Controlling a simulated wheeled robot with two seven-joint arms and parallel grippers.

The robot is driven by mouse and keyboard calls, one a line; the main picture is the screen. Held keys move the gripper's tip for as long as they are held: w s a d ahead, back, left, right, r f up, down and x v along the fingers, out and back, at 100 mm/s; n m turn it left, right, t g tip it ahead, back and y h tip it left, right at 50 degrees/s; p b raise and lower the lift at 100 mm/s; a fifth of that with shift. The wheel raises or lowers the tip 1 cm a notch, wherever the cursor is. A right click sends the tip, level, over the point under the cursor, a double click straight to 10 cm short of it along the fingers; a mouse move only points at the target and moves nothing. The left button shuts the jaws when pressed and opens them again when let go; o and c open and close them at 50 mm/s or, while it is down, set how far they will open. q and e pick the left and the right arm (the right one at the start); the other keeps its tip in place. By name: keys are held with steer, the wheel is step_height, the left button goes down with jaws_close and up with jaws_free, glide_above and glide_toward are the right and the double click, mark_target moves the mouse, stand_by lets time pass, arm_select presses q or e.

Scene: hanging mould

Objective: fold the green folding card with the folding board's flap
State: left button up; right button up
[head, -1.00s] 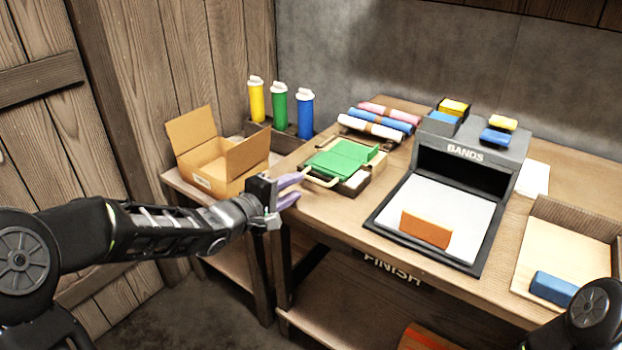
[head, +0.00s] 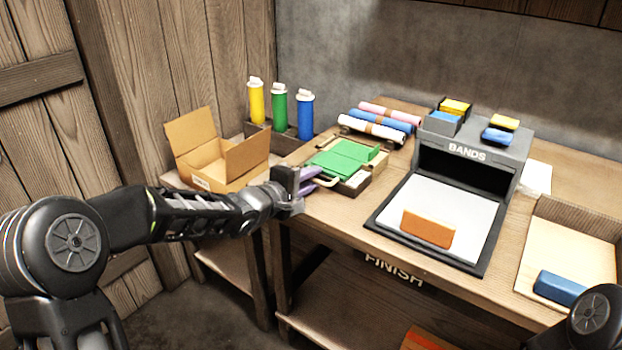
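The green folding card (head: 345,156) lies open on the folding board (head: 374,172), a wooden tray-like board on the bench. The board's flap has a pale looped handle (head: 328,183) at its front left. My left gripper (head: 316,180) has its purple fingers at the handle's left end, overlapping it in the view. The two fingers look apart. I cannot tell whether they touch the handle or have it between them. My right gripper is out of view; only part of my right arm shows at the bottom right.
An open cardboard box (head: 220,165) stands left of the board, with yellow, green and blue bottles behind it. Rolled cloths (head: 372,129) lie behind the board. A wooden tray (head: 560,250) holds a blue block.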

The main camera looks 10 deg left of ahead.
arm_select(q)
jaws_close()
stand_by(1.1)
